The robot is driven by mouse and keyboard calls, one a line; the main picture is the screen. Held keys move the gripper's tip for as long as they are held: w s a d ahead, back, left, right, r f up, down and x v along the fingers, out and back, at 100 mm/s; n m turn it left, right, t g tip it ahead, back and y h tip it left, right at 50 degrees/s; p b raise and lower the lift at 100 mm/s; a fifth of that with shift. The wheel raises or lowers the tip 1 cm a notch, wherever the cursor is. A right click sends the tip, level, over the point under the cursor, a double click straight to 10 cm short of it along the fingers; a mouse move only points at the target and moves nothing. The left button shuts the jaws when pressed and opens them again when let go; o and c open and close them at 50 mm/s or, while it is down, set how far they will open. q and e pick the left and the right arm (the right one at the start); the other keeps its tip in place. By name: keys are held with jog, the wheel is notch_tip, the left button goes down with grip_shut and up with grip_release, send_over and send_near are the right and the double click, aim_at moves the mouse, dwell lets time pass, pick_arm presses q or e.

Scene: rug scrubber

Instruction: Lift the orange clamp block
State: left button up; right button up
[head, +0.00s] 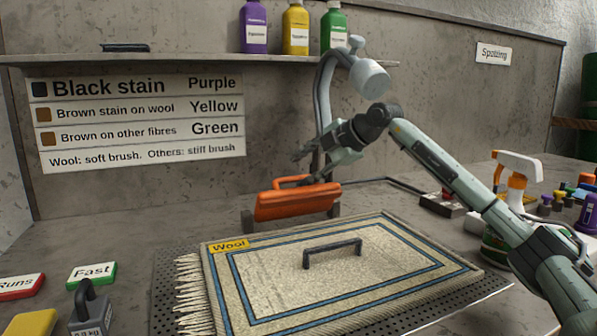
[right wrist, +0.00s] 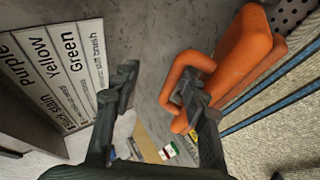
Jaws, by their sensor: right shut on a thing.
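The orange clamp block (head: 297,204) is at the far edge of the rug, with an orange loop handle (head: 290,181) on top. It looks slightly tilted; I cannot tell whether it is clear of the surface. My right gripper (head: 309,165) is at the handle, shut on the clamp block. In the right wrist view, the block (right wrist: 243,55) is at the upper right and one finger of the gripper (right wrist: 160,83) overlaps its handle (right wrist: 176,75). The finger contact is partly hidden. My left gripper is not in view.
The cream rug (head: 262,288) with a dark handle (head: 333,251) and a "Wool" tag lies on a perforated plate. A grey lamp-like fixture (head: 368,77) stands behind my right arm. A spray bottle (head: 517,180) is at right; a grey weight (head: 90,312) is at front left.

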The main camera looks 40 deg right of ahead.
jog(key=shift+t, duration=0.4)
jog(key=r, duration=0.2)
jog(key=d+r, duration=0.1)
jog(key=r, duration=0.1)
jog(key=shift+s+d, duration=0.1)
jog(key=shift+s, duration=0.1)
jog(key=shift+s+r+p, duration=0.3)
jog(key=shift+s+r, duration=0.55)
jog(key=shift+r, duration=0.05)
jog(key=shift+w+f, duration=0.2)
jog(key=shift+f, duration=0.25)
jog(key=v, duration=1.2)
